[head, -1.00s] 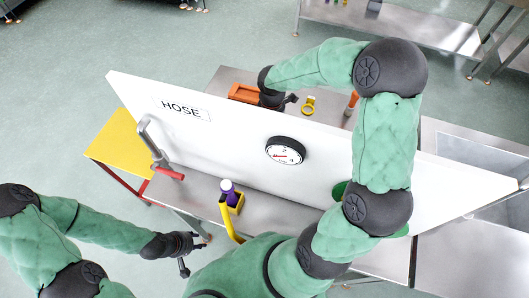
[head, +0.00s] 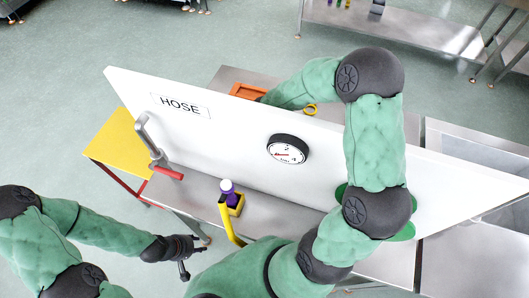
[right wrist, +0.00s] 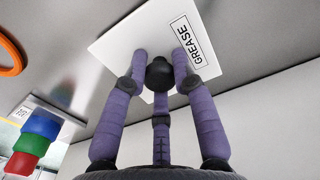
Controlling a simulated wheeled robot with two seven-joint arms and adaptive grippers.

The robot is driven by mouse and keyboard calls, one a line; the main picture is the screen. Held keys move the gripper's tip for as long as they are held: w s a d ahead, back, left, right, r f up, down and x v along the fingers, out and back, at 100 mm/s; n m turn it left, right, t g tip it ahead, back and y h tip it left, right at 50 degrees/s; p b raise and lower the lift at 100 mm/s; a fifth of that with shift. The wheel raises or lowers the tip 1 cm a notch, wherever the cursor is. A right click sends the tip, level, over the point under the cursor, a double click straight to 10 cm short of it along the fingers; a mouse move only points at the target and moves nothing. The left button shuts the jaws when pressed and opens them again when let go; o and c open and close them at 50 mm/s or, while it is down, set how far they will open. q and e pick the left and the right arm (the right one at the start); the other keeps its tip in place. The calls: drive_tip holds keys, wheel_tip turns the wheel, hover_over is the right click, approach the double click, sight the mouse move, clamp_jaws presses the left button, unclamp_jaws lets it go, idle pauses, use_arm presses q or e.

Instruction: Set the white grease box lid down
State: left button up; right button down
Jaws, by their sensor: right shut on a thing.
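The white lid (right wrist: 128,45), marked GREASE, shows in the right wrist view against a grey surface. My right gripper (right wrist: 160,72) is shut on the black round knob of the lid, with its purple fingers around the knob. I cannot tell whether the lid touches the grey surface. In the head view the right gripper and the lid are hidden behind the white HOSE panel (head: 225,135). My left gripper (head: 193,256) is open and empty, in front of the table at the lower left.
The panel carries a round gauge (head: 288,150) and stands across the steel table (head: 275,210). In front are a yellow holder with a purple-topped item (head: 229,192) and a grey-red handle (head: 158,158).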

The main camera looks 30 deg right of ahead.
drive_tip(key=shift+f, duration=0.15)
drive_tip(key=c, duration=1)
unclamp_jaws()
wheel_tip(320, 180, up, 12)
drive_tip(key=p, duration=0.2)
drive_tip(key=shift+p, duration=0.4)
